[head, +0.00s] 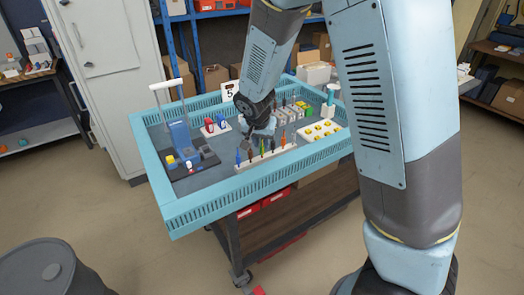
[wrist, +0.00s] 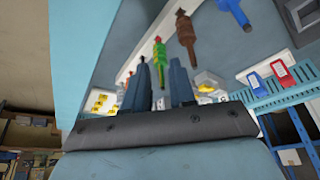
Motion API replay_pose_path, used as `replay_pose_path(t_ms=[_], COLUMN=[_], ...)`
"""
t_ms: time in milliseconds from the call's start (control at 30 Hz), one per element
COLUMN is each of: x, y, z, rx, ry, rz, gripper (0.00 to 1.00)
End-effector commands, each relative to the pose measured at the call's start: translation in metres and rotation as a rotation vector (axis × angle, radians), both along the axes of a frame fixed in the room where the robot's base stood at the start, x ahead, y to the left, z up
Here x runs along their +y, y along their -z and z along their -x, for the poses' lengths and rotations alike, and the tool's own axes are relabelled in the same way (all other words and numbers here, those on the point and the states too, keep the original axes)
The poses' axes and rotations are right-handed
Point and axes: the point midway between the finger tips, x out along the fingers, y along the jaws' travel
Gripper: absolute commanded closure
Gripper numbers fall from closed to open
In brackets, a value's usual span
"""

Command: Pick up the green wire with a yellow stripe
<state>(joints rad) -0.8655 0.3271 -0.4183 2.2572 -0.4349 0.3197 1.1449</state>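The green wire with a yellow stripe (wrist: 159,52) shows in the wrist view at the white rack strip (wrist: 129,65), just ahead of my fingertips. Its near end shows in the gap between them. My gripper (wrist: 162,82) is open, its two dark fingers apart, and no touch on the wire is visible. In the head view my gripper (head: 262,132) is low over the white rack (head: 266,159), where several coloured wires stand upright. The green wire is small and hard to make out there.
A brown wire (wrist: 185,30) and a blue wire (wrist: 235,12) are close beside the green one.

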Motion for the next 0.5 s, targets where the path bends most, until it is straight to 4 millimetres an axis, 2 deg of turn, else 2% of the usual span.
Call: replay_pose_path(t_ms=[100, 300, 500], x=[-0.001, -0.002, -0.003], y=[0.016, 0.036, 0.041], z=[-0.004, -0.011, -0.013], rx=[0.003, 0.001, 0.000], ry=[0.000, 0.002, 0.001], rz=[0.004, 0.001, 0.000], gripper=[0.75, 0.75, 0.75])
